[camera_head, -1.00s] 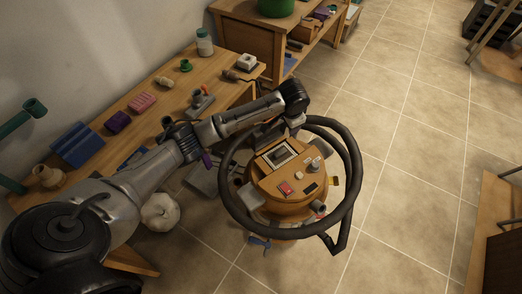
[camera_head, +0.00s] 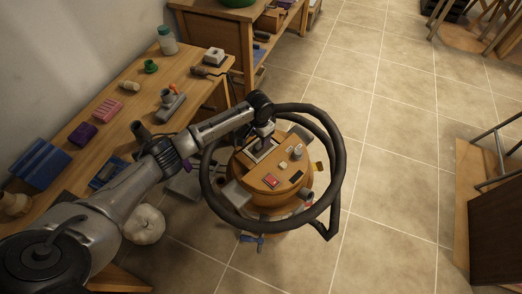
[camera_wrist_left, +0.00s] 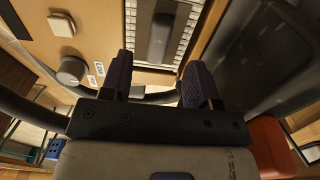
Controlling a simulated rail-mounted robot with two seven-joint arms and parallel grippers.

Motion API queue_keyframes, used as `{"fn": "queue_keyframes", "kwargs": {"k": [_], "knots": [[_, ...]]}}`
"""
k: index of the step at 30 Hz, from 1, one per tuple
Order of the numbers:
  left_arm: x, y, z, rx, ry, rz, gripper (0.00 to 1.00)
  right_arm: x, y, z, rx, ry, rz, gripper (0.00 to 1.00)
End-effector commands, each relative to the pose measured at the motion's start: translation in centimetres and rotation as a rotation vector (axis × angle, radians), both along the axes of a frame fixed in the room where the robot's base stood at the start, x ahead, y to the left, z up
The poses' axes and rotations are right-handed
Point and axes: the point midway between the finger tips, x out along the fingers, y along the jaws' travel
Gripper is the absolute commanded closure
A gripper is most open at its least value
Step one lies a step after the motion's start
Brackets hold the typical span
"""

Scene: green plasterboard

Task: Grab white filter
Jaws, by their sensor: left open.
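The white filter (camera_head: 249,157) is a pale, rectangular ribbed piece set in the top of the round orange-brown vacuum body (camera_head: 268,184). In the left wrist view the white filter (camera_wrist_left: 185,40) shows its ribs and a dark grey bar along its middle. My left gripper (camera_head: 264,143) is above the filter, partly covering it in the head view. In the left wrist view the left gripper (camera_wrist_left: 158,68) has its two dark fingers apart with nothing between them, and the filter's bar lies just beyond their tips. My right gripper is not in view.
A thick black hose (camera_head: 335,185) loops around the vacuum, close to my left arm. A wooden workbench (camera_head: 185,125) with bottles, sponges and tools stands at the left. A dark raised cover (camera_wrist_left: 270,50) is beside the filter.

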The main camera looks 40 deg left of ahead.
Motion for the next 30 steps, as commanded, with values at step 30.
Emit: {"fn": "queue_keyframes", "kwargs": {"k": [30], "knots": [[-0.3,-0.2,-5.3,0.001,0.0,-0.001,0.63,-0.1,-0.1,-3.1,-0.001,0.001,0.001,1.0]]}}
